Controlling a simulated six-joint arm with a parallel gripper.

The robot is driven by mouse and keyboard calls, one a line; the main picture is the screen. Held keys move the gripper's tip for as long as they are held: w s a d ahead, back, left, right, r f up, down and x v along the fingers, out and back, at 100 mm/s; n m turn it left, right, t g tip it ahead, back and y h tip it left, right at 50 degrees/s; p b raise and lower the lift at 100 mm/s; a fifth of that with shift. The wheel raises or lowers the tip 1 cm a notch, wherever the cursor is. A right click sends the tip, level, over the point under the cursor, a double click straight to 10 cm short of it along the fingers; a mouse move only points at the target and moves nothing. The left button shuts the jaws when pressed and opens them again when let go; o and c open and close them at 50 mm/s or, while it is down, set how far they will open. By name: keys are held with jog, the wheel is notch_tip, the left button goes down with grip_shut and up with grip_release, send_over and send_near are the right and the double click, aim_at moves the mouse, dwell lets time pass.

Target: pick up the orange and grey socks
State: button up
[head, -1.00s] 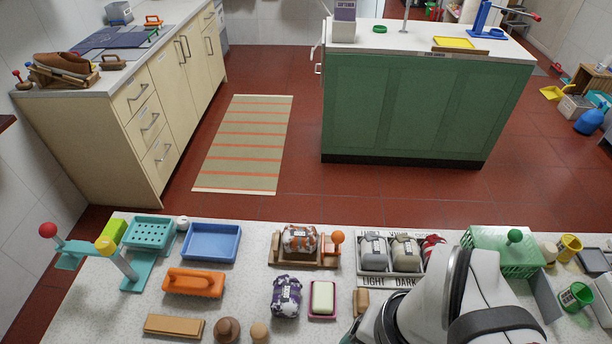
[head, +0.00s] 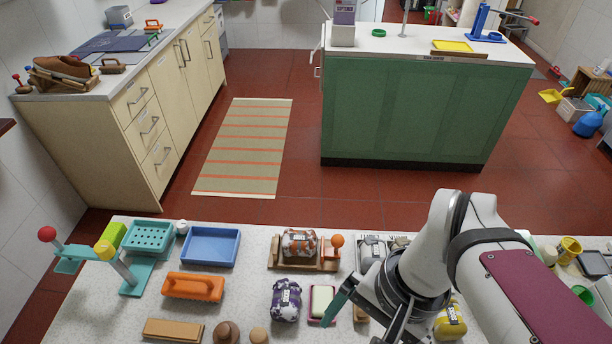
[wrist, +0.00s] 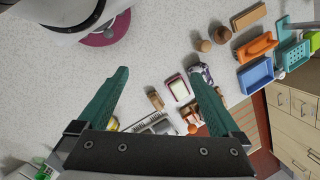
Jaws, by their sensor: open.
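The orange and grey socks (head: 299,243) are a rolled bundle with a pale band. They lie on a wooden tray (head: 276,266) with an orange-knobbed post at its right, in the middle of the counter. My gripper (wrist: 158,74) is open and empty, its two teal fingers spread above the counter. In the head view one teal finger (head: 340,299) shows to the right of and nearer than the socks, apart from them. In the wrist view the socks are mostly hidden near the right finger.
Purple patterned socks (head: 286,300) and a soap in a pink dish (head: 322,303) lie in front of the tray. A blue tray (head: 210,247) and an orange brush (head: 193,287) are to the left. A yellow bundle (head: 450,320) lies under my arm, which hides much of the sorting box.

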jog(key=w+m+g+y, duration=0.1)
jog(key=w+m+y, duration=0.3)
jog(key=w, duration=0.8)
jog(key=w+d+f+m+y, duration=0.35)
jog(key=w+f, duration=0.25)
jog(key=w, duration=0.5)
jog(key=m+t+y, duration=0.2)
jog(key=m+y, duration=0.1)
jog(key=m, duration=0.1)
send_near(301, 238)
jog(key=x, duration=0.8)
jog(key=shift+d, duration=0.1)
jog(key=c, duration=1.5)
